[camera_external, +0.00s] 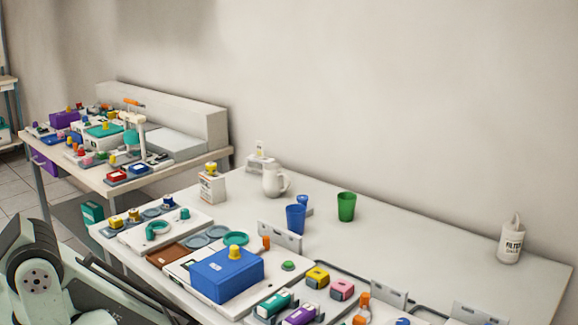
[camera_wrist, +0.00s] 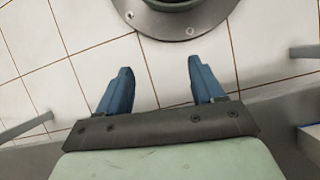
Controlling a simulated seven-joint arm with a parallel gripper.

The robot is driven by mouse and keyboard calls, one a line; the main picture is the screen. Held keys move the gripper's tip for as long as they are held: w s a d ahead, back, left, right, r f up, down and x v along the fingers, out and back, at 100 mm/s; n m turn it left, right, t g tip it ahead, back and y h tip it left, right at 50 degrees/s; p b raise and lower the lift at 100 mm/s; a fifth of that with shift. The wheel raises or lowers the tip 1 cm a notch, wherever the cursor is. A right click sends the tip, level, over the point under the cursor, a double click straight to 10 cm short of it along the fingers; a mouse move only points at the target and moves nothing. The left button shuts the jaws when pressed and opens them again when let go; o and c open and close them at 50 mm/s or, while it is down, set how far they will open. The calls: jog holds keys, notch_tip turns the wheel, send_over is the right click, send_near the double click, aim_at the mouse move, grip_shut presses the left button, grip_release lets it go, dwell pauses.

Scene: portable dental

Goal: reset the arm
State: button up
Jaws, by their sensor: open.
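My gripper (camera_wrist: 158,88) shows in the wrist view with its two blue fingers spread apart and nothing between them. It points down over a white tiled floor (camera_wrist: 60,50). A round grey metal flange (camera_wrist: 205,22), likely part of my own base, lies just beyond the fingertips. In the external view only part of my arm shows, at the lower left, and my gripper is out of that picture.
A white table (camera_external: 420,235) holds a blue box (camera_external: 228,275), a blue cup (camera_external: 296,218), a green cup (camera_external: 346,206), a white pitcher (camera_external: 274,180) and a filter bottle (camera_external: 510,242). A cluttered side table (camera_external: 190,168) stands behind left. The white table's back right is mostly clear.

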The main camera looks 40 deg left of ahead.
jog(key=s+a+r+n+g, duration=0.1)
jog(key=s+a+r, duration=0.3)
jog(key=a, duration=0.5)
jog(key=shift+s, duration=0.55)
